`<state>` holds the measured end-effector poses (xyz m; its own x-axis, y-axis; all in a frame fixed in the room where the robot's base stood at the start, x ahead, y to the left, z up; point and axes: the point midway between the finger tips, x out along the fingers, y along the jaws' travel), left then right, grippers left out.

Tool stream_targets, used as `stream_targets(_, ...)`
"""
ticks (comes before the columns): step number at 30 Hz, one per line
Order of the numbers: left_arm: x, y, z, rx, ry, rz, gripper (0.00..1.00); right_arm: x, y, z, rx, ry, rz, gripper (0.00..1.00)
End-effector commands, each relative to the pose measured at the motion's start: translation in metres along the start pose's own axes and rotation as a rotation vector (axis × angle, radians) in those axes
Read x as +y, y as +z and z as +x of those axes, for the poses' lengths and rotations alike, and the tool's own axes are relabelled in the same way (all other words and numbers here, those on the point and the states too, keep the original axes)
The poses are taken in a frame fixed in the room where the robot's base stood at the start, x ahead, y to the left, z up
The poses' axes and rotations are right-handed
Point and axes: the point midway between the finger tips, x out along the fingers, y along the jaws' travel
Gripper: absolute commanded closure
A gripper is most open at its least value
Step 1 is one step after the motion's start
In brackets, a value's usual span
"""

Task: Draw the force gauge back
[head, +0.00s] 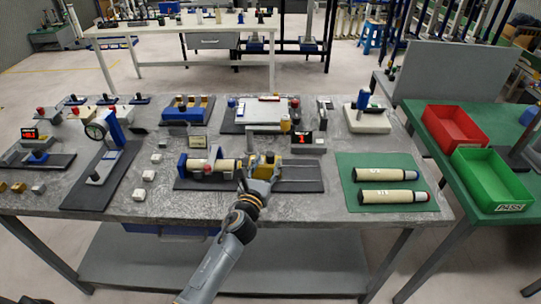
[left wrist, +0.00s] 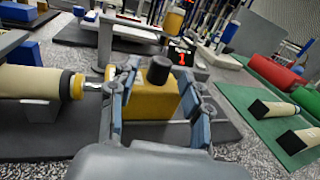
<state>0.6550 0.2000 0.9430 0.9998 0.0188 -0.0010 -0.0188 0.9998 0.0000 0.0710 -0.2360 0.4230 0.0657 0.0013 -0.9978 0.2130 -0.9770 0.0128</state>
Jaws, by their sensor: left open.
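The force gauge (head: 264,169) is a yellow block with a black knob on a dark base plate (head: 308,186) at the table's front middle. In the left wrist view the yellow gauge body (left wrist: 150,101) stands upright between my fingers. My left gripper (head: 254,177) is open, with one finger on either side of the gauge; contact cannot be told. A beige cylinder (head: 223,165) lies left of the gauge, its yellow-banded end (left wrist: 75,86) facing it. A thin metal piece (left wrist: 92,87) sticks out from that end toward the gauge, partly hidden by my left finger.
Rails run right of the gauge over clear plate. A red-digit display (head: 302,138) stands behind. Two beige cylinders (head: 385,174) lie on a green mat (head: 352,202) to the right. A red bin (head: 455,126) and a green bin (head: 490,178) stand on the side table.

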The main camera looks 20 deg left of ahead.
Motion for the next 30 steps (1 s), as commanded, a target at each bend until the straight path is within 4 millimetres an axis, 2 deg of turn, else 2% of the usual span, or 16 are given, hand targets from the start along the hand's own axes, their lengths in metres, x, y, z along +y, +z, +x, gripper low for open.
stream_targets(1, -0.001, 0.001, 0.010, -0.001, -0.001, -0.002, 0.52, 0.001, -0.009, 0.001, 0.012, 0.002, 0.000, 1.00)
stream_targets(6, -0.001, 0.000, 0.031, -0.001, -0.001, -0.002, 0.52, 0.004, -0.027, 0.002, 0.043, 0.005, 0.000, 1.00)
stream_targets(11, 0.000, 0.000, 0.039, 0.000, -0.001, -0.001, 0.52, 0.004, -0.026, 0.002, 0.040, 0.005, 0.000, 1.00)
stream_targets(18, 0.000, 0.000, 0.039, 0.001, -0.001, 0.000, 0.52, 0.002, -0.015, 0.002, 0.023, 0.002, 0.000, 1.00)
stream_targets(19, 0.000, -0.001, 0.039, 0.001, -0.001, 0.000, 0.54, 0.002, -0.013, 0.002, 0.021, 0.002, 0.000, 1.00)
stream_targets(26, 0.000, -0.001, 0.039, 0.001, -0.001, 0.000, 1.00, 0.002, -0.011, 0.002, 0.018, 0.002, 0.000, 1.00)
stream_targets(30, 0.000, -0.001, 0.039, 0.001, -0.001, 0.000, 1.00, 0.002, -0.012, 0.002, 0.019, 0.002, 0.000, 1.00)
